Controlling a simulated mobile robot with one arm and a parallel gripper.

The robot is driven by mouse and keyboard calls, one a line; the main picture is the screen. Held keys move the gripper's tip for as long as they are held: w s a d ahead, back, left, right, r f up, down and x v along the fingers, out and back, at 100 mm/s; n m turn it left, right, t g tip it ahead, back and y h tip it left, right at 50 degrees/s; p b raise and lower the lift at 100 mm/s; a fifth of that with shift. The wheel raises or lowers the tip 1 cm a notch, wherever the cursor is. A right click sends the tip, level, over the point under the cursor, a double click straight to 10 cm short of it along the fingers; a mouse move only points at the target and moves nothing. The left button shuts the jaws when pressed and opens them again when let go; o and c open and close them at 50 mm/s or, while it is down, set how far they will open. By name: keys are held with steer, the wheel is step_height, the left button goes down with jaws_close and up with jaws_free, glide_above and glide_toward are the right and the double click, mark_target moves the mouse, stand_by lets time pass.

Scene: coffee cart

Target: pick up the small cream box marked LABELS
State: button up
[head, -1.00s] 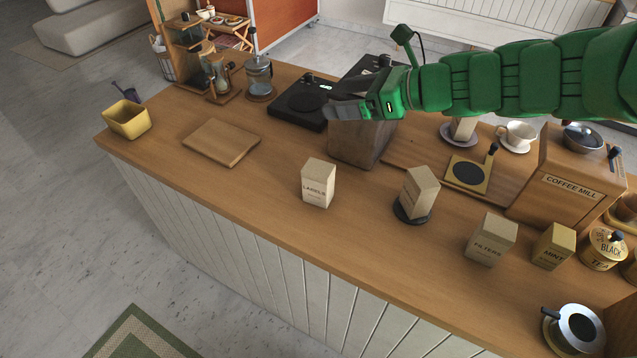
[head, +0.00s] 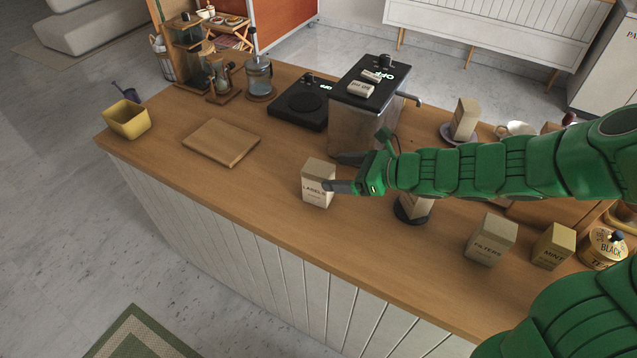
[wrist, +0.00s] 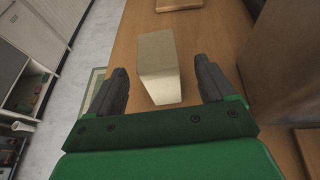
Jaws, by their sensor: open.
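The small cream box marked LABELS (head: 316,186) stands upright on the wooden counter, near its front edge. My gripper (head: 336,172) is at the box's right side in the head view, with its fingers pointing left toward it. In the wrist view the cream box (wrist: 158,68) stands ahead, between the two open fingers (wrist: 162,82), with a gap on each side. The box's near end lies between the fingertips. It is not gripped. One finger covers a little of the box's right side in the head view.
A dark machine (head: 362,115) stands close behind my gripper. A wooden board (head: 221,142) lies to the left. A cream box on a dark disc (head: 415,210) is partly hidden below my arm. A FILTERS box (head: 490,240) and a MINT box (head: 554,246) stand right.

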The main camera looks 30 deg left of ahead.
mark_target(312, 171)
steer(key=shift+x, duration=3.9)
steer(key=shift+s, duration=0.15)
steer(key=c, duration=1.1)
steer(key=shift+r, duration=0.1)
